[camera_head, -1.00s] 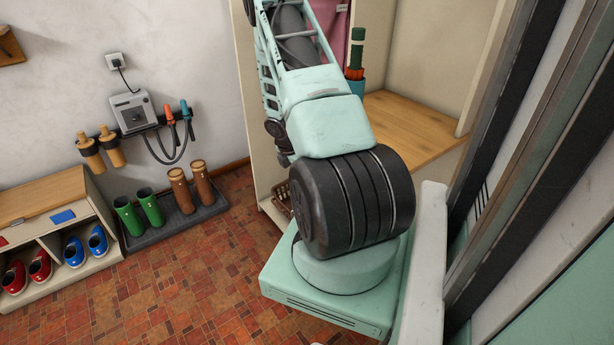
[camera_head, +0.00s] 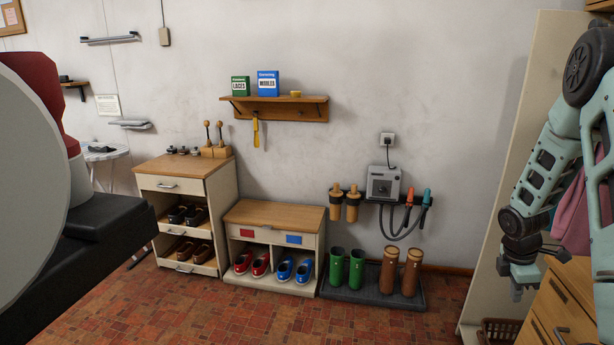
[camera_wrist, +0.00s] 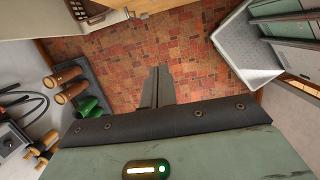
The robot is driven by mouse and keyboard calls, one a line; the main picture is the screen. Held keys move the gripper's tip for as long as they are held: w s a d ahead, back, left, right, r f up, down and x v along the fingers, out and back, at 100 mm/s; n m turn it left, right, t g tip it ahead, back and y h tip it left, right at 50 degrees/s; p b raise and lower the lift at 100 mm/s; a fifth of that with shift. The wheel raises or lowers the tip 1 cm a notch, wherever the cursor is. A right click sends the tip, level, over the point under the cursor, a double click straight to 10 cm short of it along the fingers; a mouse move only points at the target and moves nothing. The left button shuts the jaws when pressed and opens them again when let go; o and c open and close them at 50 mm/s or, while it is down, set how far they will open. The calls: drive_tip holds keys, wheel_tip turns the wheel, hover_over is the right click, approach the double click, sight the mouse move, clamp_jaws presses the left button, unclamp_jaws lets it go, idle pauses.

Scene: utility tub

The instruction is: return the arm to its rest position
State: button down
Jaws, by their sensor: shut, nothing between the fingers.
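My arm (camera_head: 550,170) shows at the right edge of the head view, bent, with its mint-green links running downward in front of an open cabinet. Its lower end hangs beside the cabinet's wooden drawers. I cannot make out the fingers there. In the wrist view my gripper (camera_wrist: 159,72) points out over the red tiled floor, its two dark fingers close together, with nothing between them. No object is held.
Green boots (camera_head: 346,268) and brown boots (camera_head: 400,270) stand on a dark tray (camera_head: 372,294) by the wall. A shoe bench (camera_head: 275,215) and a drawer unit (camera_head: 187,185) stand to the left. The tiled floor (camera_head: 240,318) in front is clear.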

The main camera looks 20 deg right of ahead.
drive_tip(key=w+a+r+m+t, duration=0.1)
drive_tip(key=w+a+r, duration=0.15)
drive_tip(key=a, duration=0.65)
drive_tip(key=w+a+r+y, duration=0.15)
drive_tip(key=a+r, duration=0.25)
drive_tip(key=a, duration=0.6)
drive_tip(key=w+a+r+m+t, duration=0.1)
drive_tip(key=w+a+r, duration=0.25)
drive_tip(key=a, duration=0.55)
drive_tip(key=s+a+r, duration=0.2)
drive_tip(key=s+a, duration=0.2)
drive_tip(key=a, duration=0.4)
drive_tip(key=s+a+r, duration=0.3)
drive_tip(key=s+a, duration=0.1)
drive_tip(key=a, duration=0.4)
drive_tip(key=s+a+r+m+g+y, duration=0.1)
drive_tip(key=s+a+r, duration=0.1)
drive_tip(key=s+a, duration=0.6)
drive_tip(key=s, duration=0.4)
drive_tip(key=shift+s+a+m, duration=0.15)
drive_tip(key=shift+m, duration=0.15)
drive_tip(key=shift+y, duration=0.25)
